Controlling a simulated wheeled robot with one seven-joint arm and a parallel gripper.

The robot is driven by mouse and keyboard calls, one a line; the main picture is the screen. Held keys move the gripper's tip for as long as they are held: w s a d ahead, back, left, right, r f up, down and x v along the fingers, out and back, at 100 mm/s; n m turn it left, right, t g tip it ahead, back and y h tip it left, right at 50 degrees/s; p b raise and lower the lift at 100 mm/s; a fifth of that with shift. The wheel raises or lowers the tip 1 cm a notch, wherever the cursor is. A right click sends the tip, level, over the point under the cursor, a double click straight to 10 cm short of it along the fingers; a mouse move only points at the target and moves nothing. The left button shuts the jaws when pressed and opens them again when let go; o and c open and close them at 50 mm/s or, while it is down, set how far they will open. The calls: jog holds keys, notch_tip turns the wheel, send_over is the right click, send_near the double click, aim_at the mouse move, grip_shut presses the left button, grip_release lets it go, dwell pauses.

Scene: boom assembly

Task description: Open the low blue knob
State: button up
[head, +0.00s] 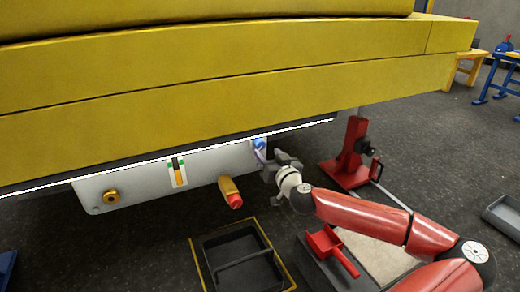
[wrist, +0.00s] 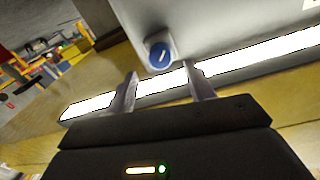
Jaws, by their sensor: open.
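The low blue knob (head: 260,144) sits at the right end of a pale grey panel (head: 140,184) under the yellow boom (head: 230,75). In the wrist view the knob (wrist: 159,54) is a round blue face with a white line, just beyond the fingertips and roughly between them. My gripper (head: 267,168) is close below and right of the knob in the head view. In the wrist view the gripper (wrist: 157,78) has its two fingers spread apart with nothing between them. I cannot tell whether a finger touches the knob.
The panel also bears a brass fitting (head: 111,197), a gauge strip (head: 178,172) and a yellow-and-red handle (head: 230,192). A red stand (head: 350,155) is right of my gripper. A black tray (head: 243,263) and a red scoop (head: 330,247) lie below. The boom's underside is close above.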

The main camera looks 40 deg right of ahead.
aim_at(262, 147)
jog(key=x, duration=0.5)
jog(key=c, duration=1)
